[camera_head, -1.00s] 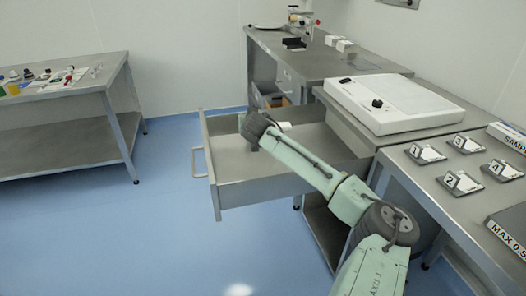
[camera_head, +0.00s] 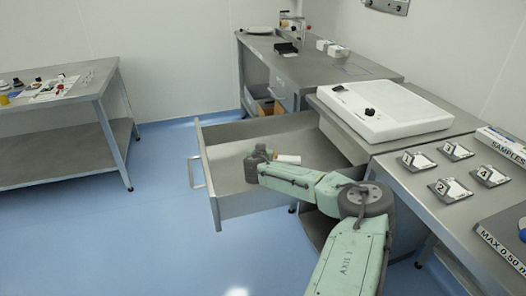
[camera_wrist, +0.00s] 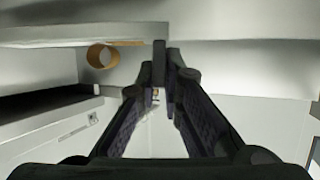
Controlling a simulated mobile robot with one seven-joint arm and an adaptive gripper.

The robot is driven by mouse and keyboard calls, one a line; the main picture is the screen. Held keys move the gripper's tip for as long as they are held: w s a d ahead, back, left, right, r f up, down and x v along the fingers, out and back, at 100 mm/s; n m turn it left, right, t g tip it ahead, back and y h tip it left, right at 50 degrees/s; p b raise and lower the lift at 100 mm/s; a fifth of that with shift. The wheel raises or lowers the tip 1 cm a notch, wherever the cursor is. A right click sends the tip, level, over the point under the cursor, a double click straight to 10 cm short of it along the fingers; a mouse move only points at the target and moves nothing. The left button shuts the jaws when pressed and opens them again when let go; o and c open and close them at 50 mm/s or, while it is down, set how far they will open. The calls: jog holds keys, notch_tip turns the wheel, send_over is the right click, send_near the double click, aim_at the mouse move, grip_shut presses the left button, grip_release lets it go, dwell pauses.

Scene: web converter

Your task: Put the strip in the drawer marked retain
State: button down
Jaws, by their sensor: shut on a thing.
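An open metal drawer (camera_head: 225,208) juts out to the left from under the bench, its handle (camera_head: 196,172) facing left. No "retain" marking is readable on it. My gripper (camera_wrist: 166,58) has its dark fingers brought together at the tips in the wrist view. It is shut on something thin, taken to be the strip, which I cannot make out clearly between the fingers. In the head view my wrist is low over the drawer's interior and hides the fingertips. A white roll with a brown core (camera_head: 288,159) lies in the drawer; its open end (camera_wrist: 103,57) shows in the wrist view.
A white flat device (camera_head: 385,112) stands on the bench above the drawer. Numbered holders (camera_head: 453,151) and a box marked SAMPLES (camera_head: 505,144) are at right. Another partly open drawer (camera_head: 265,107) is farther back. Blue floor lies clear at left.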

jog(key=shift+f, duration=0.4)
jog(key=shift+f, duration=0.2)
jog(key=c, duration=1.7)
grip_release()
